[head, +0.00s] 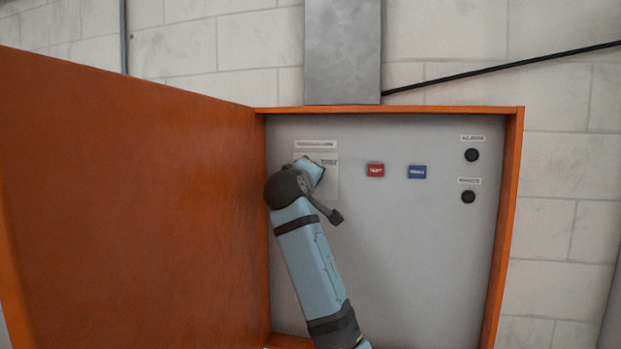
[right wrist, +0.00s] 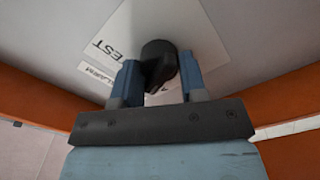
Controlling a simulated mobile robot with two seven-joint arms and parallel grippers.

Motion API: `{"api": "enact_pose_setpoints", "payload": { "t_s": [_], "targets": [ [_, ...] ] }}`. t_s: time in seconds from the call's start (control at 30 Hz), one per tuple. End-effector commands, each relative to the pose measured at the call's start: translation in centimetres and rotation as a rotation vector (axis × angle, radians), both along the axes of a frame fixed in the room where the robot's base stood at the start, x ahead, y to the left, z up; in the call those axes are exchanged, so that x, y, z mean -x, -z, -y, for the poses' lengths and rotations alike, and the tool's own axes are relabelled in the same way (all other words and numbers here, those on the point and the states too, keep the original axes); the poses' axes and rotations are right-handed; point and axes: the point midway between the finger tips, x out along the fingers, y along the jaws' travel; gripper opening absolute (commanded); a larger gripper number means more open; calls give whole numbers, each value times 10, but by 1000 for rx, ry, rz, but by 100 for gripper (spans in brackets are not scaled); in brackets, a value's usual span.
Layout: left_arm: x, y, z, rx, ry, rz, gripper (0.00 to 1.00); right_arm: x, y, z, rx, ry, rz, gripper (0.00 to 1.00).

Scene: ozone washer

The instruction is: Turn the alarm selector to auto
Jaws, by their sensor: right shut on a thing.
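The alarm selector is a dark knob (right wrist: 158,62) on a pale square plate (right wrist: 186,18) in the right wrist view. My right gripper (right wrist: 158,80) is shut on the knob, with one blue finger on each side. Lettering ending in "EST" is readable on the plate. In the head view the plate (head: 331,187) is at the upper left of the grey panel, under a small label (head: 315,144). My right arm hides the knob there. I cannot tell which position it points to. My left gripper is in neither view.
An orange cabinet frame (head: 508,200) surrounds the grey panel (head: 420,260), and its open door (head: 120,190) stands at left. A red button (head: 375,170), a blue button (head: 417,172) and two black knobs (head: 471,155) (head: 468,197) are to the right. The lower panel is clear.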

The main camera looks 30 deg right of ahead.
Motion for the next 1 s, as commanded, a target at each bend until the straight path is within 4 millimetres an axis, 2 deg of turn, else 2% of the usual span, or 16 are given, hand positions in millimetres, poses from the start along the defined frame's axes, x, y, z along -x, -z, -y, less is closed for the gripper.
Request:
{"api": "enact_pose_setpoints", "payload": {
  "t_s": [0.5,1.0],
  "targets": [
    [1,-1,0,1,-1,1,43,0,1,0,268,1,-311,15],
    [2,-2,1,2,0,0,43,0,2,0,353,0,-412,18]
  ]
}}
